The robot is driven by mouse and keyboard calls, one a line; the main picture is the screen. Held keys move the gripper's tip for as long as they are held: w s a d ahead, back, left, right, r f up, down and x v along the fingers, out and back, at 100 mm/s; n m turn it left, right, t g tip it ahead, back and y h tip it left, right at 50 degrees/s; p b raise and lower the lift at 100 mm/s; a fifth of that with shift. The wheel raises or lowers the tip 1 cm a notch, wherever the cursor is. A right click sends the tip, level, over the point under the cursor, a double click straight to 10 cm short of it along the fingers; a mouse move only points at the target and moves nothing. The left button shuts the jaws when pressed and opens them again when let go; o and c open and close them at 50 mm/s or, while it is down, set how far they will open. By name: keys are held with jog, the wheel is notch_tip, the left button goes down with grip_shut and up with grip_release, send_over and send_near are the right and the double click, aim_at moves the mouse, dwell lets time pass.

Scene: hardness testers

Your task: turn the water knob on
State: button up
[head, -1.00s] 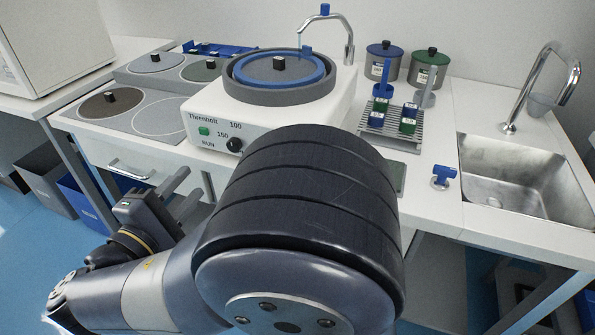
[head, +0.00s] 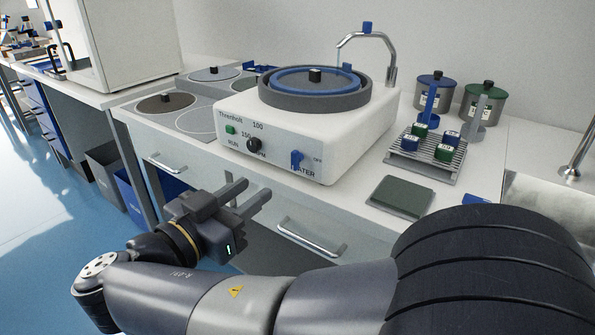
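The water knob (head: 296,158) is a small blue lever on the front panel of the white polishing machine (head: 335,165), at the panel's right end by the "WATER" and "OFF" labels. The machine's tap (head: 390,55), with a blue top piece, arches over the round disc (head: 315,84).
A black dial (head: 254,145) and a green button (head: 230,129) sit left of the knob. A drawer handle (head: 310,238) sticks out below the counter. A grey-green pad (head: 401,196) and a rack (head: 428,165) with small blocks stand to the right. A sink (head: 550,198) is farther right.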

aim_at(293, 160)
jog(key=b+x, duration=0.1)
jog(key=x, duration=0.9)
jog(key=shift+w+d+b, duration=0.2)
jog(key=shift+w+b, duration=0.05)
jog(key=shift+b, duration=0.1)
jog(key=shift+c, duration=0.2)
grip_shut()
